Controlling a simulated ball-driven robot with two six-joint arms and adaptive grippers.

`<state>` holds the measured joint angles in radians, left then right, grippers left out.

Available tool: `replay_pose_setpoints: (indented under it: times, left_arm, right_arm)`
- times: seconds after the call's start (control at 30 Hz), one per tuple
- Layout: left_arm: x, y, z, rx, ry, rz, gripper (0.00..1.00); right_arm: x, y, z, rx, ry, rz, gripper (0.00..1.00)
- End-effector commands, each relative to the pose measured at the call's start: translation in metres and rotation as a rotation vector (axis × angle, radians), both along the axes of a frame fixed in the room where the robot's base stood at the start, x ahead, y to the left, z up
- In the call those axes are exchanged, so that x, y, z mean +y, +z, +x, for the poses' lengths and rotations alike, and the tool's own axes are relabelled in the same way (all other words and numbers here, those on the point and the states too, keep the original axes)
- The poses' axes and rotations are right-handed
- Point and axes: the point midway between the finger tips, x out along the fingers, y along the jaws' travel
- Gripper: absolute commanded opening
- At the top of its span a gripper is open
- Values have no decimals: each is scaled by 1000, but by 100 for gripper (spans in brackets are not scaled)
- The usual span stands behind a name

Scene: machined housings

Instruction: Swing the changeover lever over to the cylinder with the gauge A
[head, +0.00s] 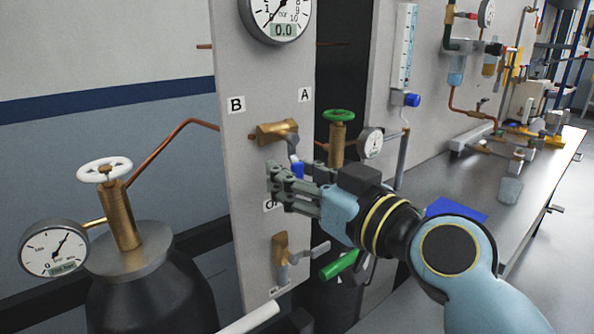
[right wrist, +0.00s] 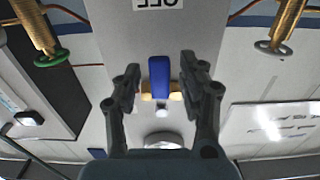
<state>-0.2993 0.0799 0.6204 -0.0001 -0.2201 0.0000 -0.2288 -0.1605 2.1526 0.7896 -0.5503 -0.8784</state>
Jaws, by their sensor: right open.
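The changeover valve (head: 277,132) is a brass body on the grey panel (head: 238,165), below the labels B and A. Its blue lever (head: 297,168) hangs down, partly hidden by my right gripper (head: 279,186). In the right wrist view the blue lever (right wrist: 159,76) lies between the two open fingers, with a gap on each side, pointing toward the OFF label (right wrist: 159,3). The A label (head: 305,95) is on the right side, toward a brass cylinder valve with a green handwheel (head: 343,115) and a small gauge (head: 370,143). My left gripper is not in view.
A black cylinder (head: 150,295) with a white handwheel (head: 104,170) and a gauge (head: 53,248) stands at left, beside label B (head: 236,105). A panel gauge (head: 276,15) reads 0.0. A lower brass valve (head: 280,252) sits under my gripper. A bench (head: 430,170) extends at right.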

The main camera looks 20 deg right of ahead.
Motion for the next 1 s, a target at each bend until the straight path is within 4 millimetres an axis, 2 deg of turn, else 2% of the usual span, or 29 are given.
replay_pose_setpoints:
  times: [0.17, 0.4, 0.5, 1.0]
  left_arm:
    - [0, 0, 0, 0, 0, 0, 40]
    - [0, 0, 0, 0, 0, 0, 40]
    - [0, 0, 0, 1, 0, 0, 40]
    - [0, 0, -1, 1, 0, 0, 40]
  right_arm:
    - [0, 0, 0, 0, 0, 0, 41]
    - [0, 0, 0, 0, 0, 0, 10]
    - [0, 0, 0, 0, 0, 0, 0]
    - [0, 0, -1, 1, 0, 0, 0]
